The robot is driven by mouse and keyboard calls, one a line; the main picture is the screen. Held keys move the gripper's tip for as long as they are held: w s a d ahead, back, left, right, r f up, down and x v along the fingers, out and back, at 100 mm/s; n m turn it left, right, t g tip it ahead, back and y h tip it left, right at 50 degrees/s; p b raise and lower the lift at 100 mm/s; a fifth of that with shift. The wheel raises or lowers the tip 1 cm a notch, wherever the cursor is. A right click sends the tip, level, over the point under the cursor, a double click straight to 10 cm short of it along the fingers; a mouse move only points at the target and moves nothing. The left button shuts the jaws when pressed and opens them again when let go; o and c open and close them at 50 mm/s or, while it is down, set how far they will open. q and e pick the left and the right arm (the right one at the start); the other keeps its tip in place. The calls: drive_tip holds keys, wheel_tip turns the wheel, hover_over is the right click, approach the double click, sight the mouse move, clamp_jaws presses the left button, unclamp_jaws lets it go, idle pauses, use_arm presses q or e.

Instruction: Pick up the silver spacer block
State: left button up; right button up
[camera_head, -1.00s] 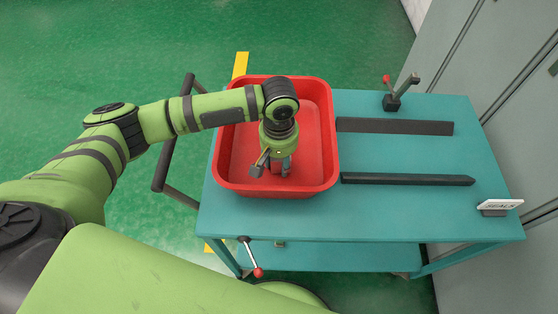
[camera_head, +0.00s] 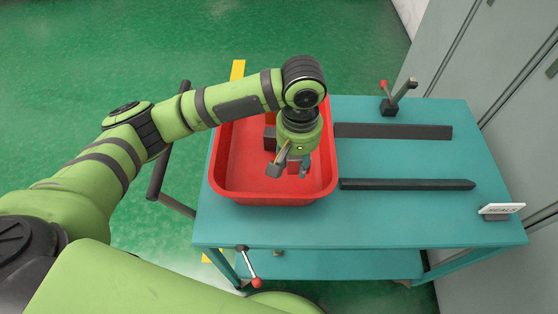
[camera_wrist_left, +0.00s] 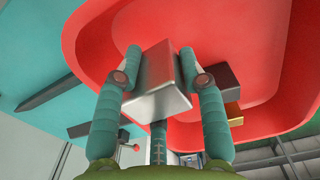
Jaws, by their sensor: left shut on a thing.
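The silver spacer block (camera_wrist_left: 158,80) is a shiny metal block, and its sides reflect the red around it. My left gripper (camera_head: 290,168) is shut on it, with one finger on each side, as the left wrist view (camera_wrist_left: 160,62) shows. In the head view the gripper points down inside the red bin (camera_head: 228,188), near its right wall. The block is mostly hidden there by the fingers and wrist. It appears raised off the bin floor, but the gap is hard to judge. My right gripper is not in view.
A dark block (camera_head: 270,138) stands in the bin behind the gripper; a brass-coloured piece (camera_wrist_left: 232,110) lies beside it.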

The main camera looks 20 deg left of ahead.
use_arm(q)
drive_tip(key=s+d+r, duration=0.1)
drive_tip(key=d+r, duration=0.3)
drive_tip(key=d, duration=0.2)
drive_tip(key=shift+s+d+b, duration=0.3)
drive_tip(key=shift+d+b, duration=0.05)
drive_tip(key=o, duration=1.6)
